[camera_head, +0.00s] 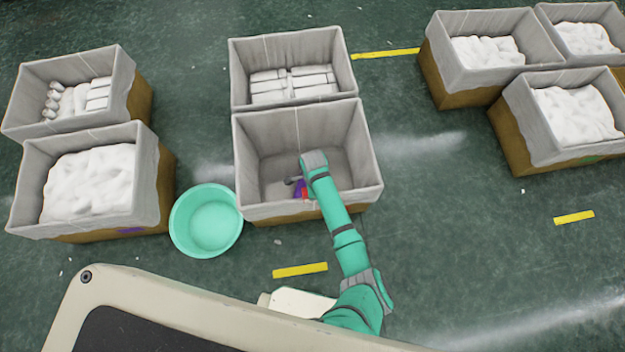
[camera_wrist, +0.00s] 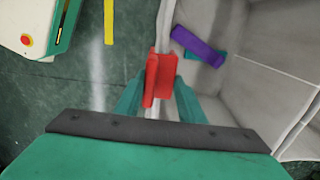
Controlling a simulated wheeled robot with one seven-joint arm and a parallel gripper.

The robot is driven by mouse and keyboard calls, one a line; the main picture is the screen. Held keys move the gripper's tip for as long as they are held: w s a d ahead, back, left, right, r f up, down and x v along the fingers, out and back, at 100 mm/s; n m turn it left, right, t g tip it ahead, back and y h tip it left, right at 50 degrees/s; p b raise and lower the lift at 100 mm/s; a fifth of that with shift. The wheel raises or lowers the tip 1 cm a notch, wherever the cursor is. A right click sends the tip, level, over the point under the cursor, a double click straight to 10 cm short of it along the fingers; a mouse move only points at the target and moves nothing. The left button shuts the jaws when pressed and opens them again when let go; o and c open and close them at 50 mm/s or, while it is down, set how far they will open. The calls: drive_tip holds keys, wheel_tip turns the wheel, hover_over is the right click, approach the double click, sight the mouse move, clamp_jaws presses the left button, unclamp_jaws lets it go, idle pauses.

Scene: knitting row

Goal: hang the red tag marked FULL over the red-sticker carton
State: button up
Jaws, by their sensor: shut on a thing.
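My gripper (camera_wrist: 158,92) is shut on the red tag (camera_wrist: 160,72), which sits between its two teal fingers in the wrist view. The tag is folded and is at the near rim of the front middle carton (camera_wrist: 250,72); I cannot tell whether it rests on the rim or is just above it. Its lettering is not readable. In the head view my gripper (camera_head: 301,186) and the red tag (camera_head: 305,193) are small at the near side of this grey-lined, open carton (camera_head: 258,135), which looks empty of goods. My arm partly covers its front, and no red sticker is clearly visible.
A purple strip (camera_wrist: 198,46) and a teal piece show inside the carton's near side. A green tub (camera_head: 208,222) stands left of the carton. Filled cartons stand left (camera_head: 85,185), behind (camera_head: 292,85) and right (camera_head: 570,115). Floor between the middle and right cartons is clear.

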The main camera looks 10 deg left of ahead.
drive_tip(key=shift+w+f, duration=0.15)
drive_tip(key=shift+f, duration=1.9)
drive_tip(key=shift+a+f, duration=0.15)
drive_tip(key=shift+f, duration=0.3)
drive_tip(key=shift+d+f, duration=0.25)
drive_tip(key=shift+f, duration=0.4)
drive_tip(key=shift+s+f, duration=0.2)
drive_tip(key=shift+f, duration=0.1)
drive_tip(key=shift+a, duration=0.1)
drive_tip(key=o, duration=1.1)
